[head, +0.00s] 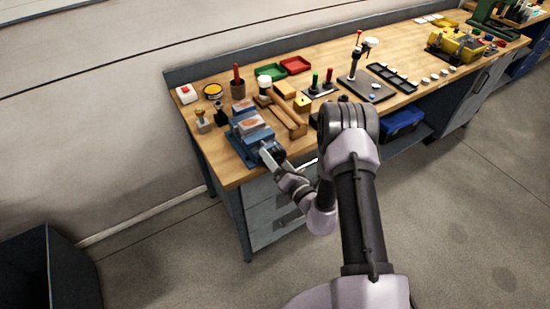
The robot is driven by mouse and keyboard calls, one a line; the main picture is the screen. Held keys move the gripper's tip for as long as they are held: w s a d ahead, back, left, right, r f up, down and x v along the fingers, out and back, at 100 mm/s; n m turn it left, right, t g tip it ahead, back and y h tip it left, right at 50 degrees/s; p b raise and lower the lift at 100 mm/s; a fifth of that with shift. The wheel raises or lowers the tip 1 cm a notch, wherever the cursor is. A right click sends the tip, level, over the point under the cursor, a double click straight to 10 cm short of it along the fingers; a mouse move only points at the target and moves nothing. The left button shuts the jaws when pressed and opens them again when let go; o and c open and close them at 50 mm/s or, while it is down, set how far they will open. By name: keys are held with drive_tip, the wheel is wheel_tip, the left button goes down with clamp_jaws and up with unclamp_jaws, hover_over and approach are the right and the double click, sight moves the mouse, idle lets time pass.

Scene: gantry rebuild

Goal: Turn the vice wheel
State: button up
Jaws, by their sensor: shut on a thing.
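The blue vice (250,134) stands at the near left end of the wooden bench, with something pale and reddish between its jaws. My gripper (272,154) is at the vice's front end, shut on the dark vice wheel. My gripper covers much of the wheel, so its turn angle cannot be told. My arm comes in from the lower right, in front of the bench's edge.
Wooden pieces (287,113) lie right of the vice. A red-button box (186,93), a green tray (270,75) and a red tray (295,65) are behind. A dark stand (366,88) is farther right. The floor in front is clear; a dark bin (30,275) stands lower left.

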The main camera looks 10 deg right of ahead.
idle(0.4)
drive_tip(key=o, duration=1.4)
drive_tip(key=v, duration=1.7)
drive_tip(key=shift+s+p, duration=0.2)
drive_tip(key=shift+p, duration=0.2)
